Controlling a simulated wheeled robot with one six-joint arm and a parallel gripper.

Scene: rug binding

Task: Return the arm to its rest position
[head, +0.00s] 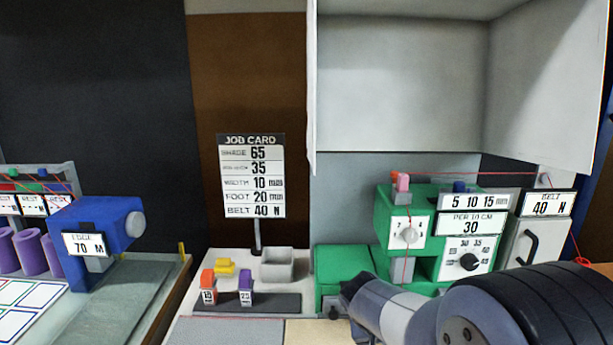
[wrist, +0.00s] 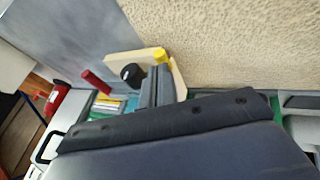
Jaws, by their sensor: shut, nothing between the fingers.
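My arm (head: 400,312) comes in from the bottom right of the head view, in front of the green sewing machine (head: 375,255). I cannot make out the fingers there. In the wrist view my gripper (wrist: 157,86) shows as narrow grey fingers together beyond the wide dark body, with nothing seen held between them. The fingers appear in front of a beige piece and a small black knob (wrist: 131,73); I cannot tell whether they touch. The lower part of the wrist view is hidden by the dark body.
A job card (head: 251,176) stands behind a small grey bin (head: 277,265) and orange (head: 207,280) and purple (head: 246,284) numbered pieces. A blue machine (head: 105,225) is at left. An open grey cabinet (head: 400,85) hangs above. A textured beige surface (wrist: 240,45) fills the wrist view's upper right.

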